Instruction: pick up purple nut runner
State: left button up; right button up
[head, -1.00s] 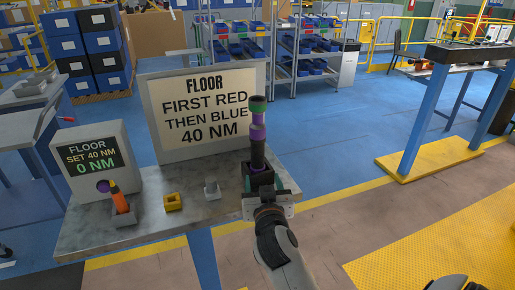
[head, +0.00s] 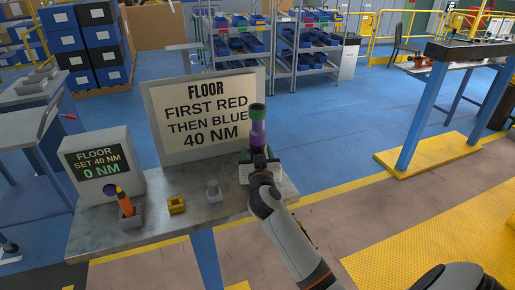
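The purple nut runner (head: 257,131) stands upright at the right end of the grey bench, in the head view. It has a dark body, a wide purple band and a green band near its dark top. My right gripper (head: 259,164) is at its lower part, on the near side. My wrist covers the fingers and the tool's lower end, so I cannot see whether they close on it. A pale holder (head: 244,176) shows partly behind my wrist. My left gripper is not in view.
A display box (head: 100,165) reads 0 NM. A sign (head: 207,110) stands behind. Floor right of the bench is clear.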

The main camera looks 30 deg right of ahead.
aim_at(257, 122)
jog(key=shift+w+d, duration=0.1)
jog(key=shift+w, duration=0.15)
jog(key=shift+s, duration=0.1)
jog(key=shift+c, duration=0.8)
grip_shut()
jog(key=shift+r+b, duration=0.55)
jog(key=shift+r, duration=4.6)
